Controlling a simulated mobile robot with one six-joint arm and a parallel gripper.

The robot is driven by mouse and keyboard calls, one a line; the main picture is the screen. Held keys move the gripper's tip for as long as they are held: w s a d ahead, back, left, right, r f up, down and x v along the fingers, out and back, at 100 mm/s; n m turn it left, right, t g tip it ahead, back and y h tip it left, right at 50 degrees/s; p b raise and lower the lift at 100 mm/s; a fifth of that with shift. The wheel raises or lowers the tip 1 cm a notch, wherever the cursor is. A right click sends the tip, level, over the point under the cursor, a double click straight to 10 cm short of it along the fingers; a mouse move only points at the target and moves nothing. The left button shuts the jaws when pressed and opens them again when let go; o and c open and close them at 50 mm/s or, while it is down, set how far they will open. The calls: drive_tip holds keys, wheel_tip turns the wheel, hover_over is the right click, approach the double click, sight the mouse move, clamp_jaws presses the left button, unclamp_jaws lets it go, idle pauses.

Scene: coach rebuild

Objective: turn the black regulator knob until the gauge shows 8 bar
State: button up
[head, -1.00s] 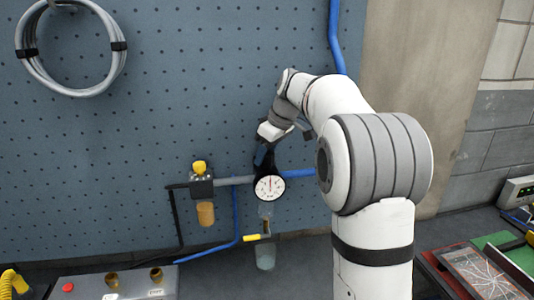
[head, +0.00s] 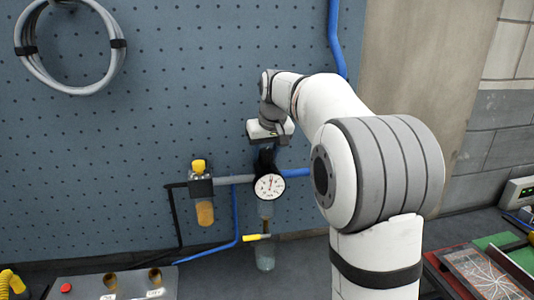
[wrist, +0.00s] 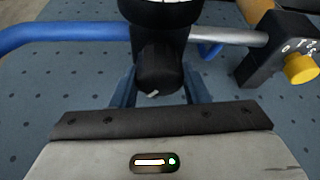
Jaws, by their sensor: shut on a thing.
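The black regulator knob (wrist: 158,68) shows in the wrist view with a small pale mark on its near end. My gripper (wrist: 158,82) is shut on it, with a blue finger on each side. In the head view my gripper (head: 267,148) comes down on the knob from above, and its wrist hides most of the knob. The round white gauge (head: 270,187) sits just below the knob, facing the head camera. Its needle points roughly upward, but the numbers are too small to read. The gauge's dark edge (wrist: 160,12) is cut off in the wrist view.
A grey pipe (head: 233,180) and a blue hose (head: 298,173) run to either side of the regulator. A unit with a yellow knob (head: 199,167) stands to the left. A clear bowl with a yellow lever (head: 257,237) hangs below. The pegboard behind is close.

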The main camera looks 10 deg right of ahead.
drive_tip(key=shift+m+h, duration=0.9)
drive_tip(key=shift+m, duration=1.4)
drive_tip(key=o, duration=1)
drive_tip(key=shift+r, duration=0.1)
drive_tip(key=b+v, duration=0.1)
drive_tip(key=v, duration=0.6)
drive_tip(key=shift+s+r, duration=0.1)
drive_tip(key=shift+r, duration=0.2)
drive_tip(key=s+f+n+b, duration=0.1)
drive_tip(key=s+f, duration=0.7)
drive_tip(key=s, duration=0.2)
drive_tip(key=s+f+n+b, duration=0.1)
drive_tip(key=s+f, duration=0.6)
drive_tip(key=s, duration=0.4)
drive_tip(key=s+d+f+g+y, duration=0.1)
drive_tip(key=s+f, duration=0.7)
drive_tip(key=s, duration=0.3)
drive_tip(key=shift+f+n+b, duration=0.3)
drive_tip(key=shift+n+b, duration=0.1)
